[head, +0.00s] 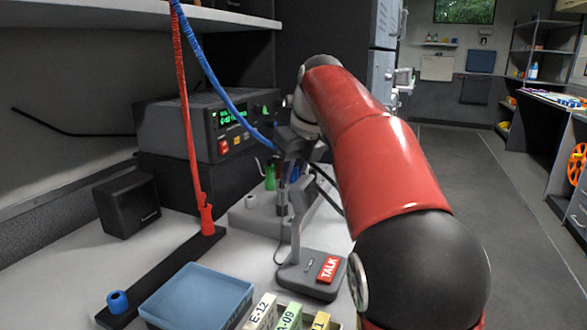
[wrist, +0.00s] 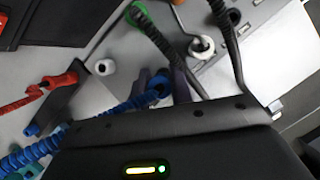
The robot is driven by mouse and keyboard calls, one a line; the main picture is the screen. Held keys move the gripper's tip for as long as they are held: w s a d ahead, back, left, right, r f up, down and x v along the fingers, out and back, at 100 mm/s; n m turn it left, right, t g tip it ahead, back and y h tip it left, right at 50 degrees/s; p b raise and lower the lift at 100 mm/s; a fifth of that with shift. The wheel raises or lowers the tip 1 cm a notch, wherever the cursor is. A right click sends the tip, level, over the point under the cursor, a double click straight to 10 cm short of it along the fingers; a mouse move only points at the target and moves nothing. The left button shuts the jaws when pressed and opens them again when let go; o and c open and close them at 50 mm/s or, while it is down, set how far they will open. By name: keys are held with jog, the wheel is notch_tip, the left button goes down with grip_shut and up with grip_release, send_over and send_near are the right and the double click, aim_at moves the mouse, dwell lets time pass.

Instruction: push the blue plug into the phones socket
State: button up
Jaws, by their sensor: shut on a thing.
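My gripper (wrist: 162,84) is shut on the blue plug (wrist: 158,88), whose coiled blue cord (wrist: 35,150) trails to the lower left in the wrist view. In the head view, my gripper (head: 287,178) is over the grey socket box (head: 250,217), and the blue cord (head: 215,80) runs down to it from above. The socket box (wrist: 215,70) shows beyond the fingers in the wrist view. The plug's tip is hidden, and I cannot tell whether it touches a socket. I cannot read a phones label.
A green plug (wrist: 136,13) and dark cables stand at the box. A red plug (head: 206,218) and a blue piece (head: 117,301) are on a black bar (head: 170,270). The TALK microphone base (head: 312,278), blue tray (head: 200,298) and radio (head: 235,125) are nearby.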

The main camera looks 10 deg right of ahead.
jog(key=shift+f, duration=1.1)
dwell(1.4)
jog(key=o, duration=0.9)
jog(key=shift+r+p, duration=0.4)
jog(key=shift+r, duration=3.6)
